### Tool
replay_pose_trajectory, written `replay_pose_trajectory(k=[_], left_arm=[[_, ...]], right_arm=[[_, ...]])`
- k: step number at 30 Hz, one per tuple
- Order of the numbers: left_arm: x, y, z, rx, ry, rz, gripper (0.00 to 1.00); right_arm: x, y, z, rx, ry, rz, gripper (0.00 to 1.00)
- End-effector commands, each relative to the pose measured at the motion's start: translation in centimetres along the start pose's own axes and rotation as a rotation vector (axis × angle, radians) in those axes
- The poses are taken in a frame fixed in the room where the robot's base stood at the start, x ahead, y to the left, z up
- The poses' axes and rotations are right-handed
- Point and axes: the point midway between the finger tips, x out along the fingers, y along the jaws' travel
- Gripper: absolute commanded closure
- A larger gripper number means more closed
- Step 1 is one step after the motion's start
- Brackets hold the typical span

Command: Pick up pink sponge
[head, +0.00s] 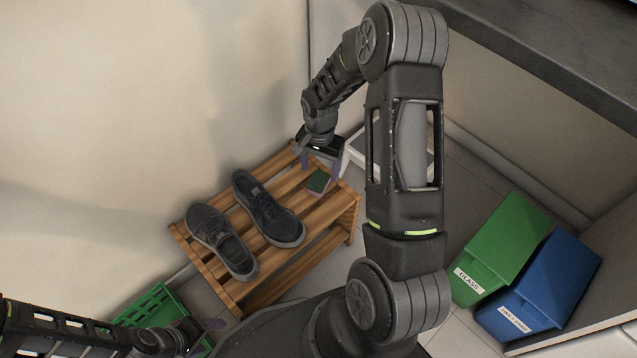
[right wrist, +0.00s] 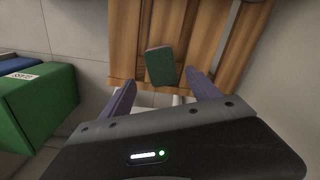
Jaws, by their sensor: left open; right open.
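The sponge (head: 318,182) lies on the slatted wooden rack near its back right end. Its top looks dark green, with a thin pinkish edge. In the right wrist view the sponge (right wrist: 161,66) lies on the slats, just beyond and between the fingertips. My right gripper (head: 320,167) is open above that end of the rack; its two purple fingers (right wrist: 163,80) show apart with nothing between them. My left gripper (head: 203,336) is at the lower left near a green crate, away from the sponge, and open.
A pair of dark shoes (head: 245,222) stands on the wooden rack (head: 335,208). A green crate (head: 150,303) is at the lower left. Green (head: 505,240) and blue (head: 553,275) bins stand at right, under a dark counter (head: 560,70). Walls border the rack's back.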

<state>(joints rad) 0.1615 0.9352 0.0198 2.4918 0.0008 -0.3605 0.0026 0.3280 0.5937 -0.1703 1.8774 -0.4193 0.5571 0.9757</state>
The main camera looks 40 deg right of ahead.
Motion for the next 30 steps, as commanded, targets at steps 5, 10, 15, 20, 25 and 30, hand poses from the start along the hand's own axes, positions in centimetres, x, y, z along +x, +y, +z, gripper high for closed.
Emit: replay_pose_trajectory(k=[5, 10, 15, 20, 25, 30], left_arm=[[1.2, -0.7, -0.3, -0.004, 0.007, -0.003, 0.36], [1.6, -1.0, -0.5, -0.007, 0.012, -0.006, 0.36], [1.6, -1.0, -0.5, -0.007, 0.013, -0.006, 0.36], [1.6, -1.0, -0.5, -0.007, 0.012, -0.006, 0.36], [1.6, -1.0, -0.5, -0.007, 0.012, -0.006, 0.36], [1.6, -1.0, -0.5, -0.007, 0.012, -0.006, 0.36]], right_arm=[[2.8, -0.2, 0.3, -0.001, -0.002, 0.002, 0.29], [4.7, -0.3, 0.3, -0.001, -0.001, 0.001, 0.29], [4.8, -0.3, 0.3, -0.001, 0.0, -0.001, 0.29], [4.8, -0.3, 0.3, -0.001, 0.0, 0.0, 0.29], [4.8, -0.3, 0.3, -0.001, 0.0, 0.0, 0.29], [4.8, -0.3, 0.3, 0.0, 0.0, 0.0, 0.31]])
